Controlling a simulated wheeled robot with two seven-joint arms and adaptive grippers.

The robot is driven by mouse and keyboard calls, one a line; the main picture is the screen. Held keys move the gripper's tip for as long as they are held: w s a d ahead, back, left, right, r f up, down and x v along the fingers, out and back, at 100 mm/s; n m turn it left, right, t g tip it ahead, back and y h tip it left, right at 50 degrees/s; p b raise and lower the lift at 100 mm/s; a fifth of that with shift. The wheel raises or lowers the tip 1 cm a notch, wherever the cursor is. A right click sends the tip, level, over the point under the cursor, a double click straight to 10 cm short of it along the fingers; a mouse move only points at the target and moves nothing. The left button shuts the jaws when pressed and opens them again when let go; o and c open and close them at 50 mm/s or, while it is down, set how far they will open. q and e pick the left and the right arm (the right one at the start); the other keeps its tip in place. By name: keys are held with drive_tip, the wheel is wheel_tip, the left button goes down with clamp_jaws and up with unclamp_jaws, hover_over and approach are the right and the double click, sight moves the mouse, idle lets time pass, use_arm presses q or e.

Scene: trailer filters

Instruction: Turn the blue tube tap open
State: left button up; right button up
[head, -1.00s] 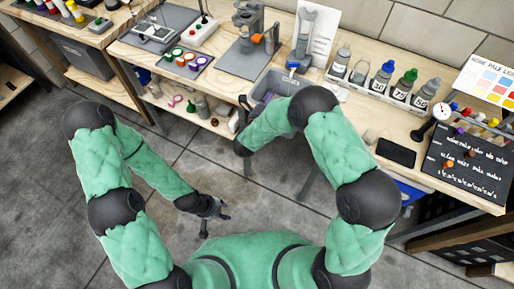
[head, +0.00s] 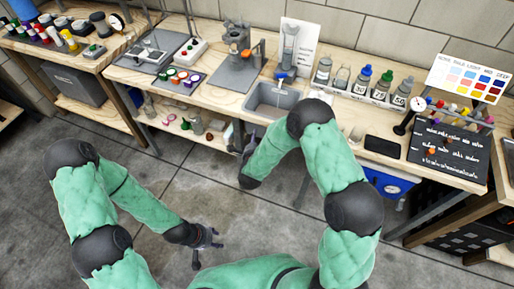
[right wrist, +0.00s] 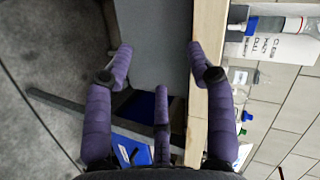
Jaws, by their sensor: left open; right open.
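The blue tap (head: 281,75) is at the foot of a clear grey tube (head: 289,46) on a stand at the back of the bench, above a grey basin (head: 256,104). Which way its handle is turned is too small to tell. In the right wrist view a blue piece (right wrist: 251,26) at the tube's end shows at upper right. My right gripper (head: 249,150) is in front of the bench edge, below the basin in the picture and apart from the tap. Its purple fingers (right wrist: 163,55) are spread and empty. My left gripper (head: 208,238) is open and empty above the floor.
A white printed card (head: 303,38) stands behind the tube. Several capped bottles (head: 365,78) stand in a rack to its right. An orange-levered device (head: 241,47) is to its left. A black slab (head: 384,146) lies near the front edge. The floor before the bench is clear.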

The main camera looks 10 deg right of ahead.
drive_tip(key=shift+s+a+f+n+g+y, duration=0.1)
drive_tip(key=shift+s+f+n+g+y, duration=0.1)
drive_tip(key=shift+s+f+n+y, duration=0.3)
drive_tip(key=shift+s+a+f+n+g+y, duration=0.1)
drive_tip(key=shift+s+f+n+g, duration=0.15)
drive_tip(key=shift+f, duration=0.45)
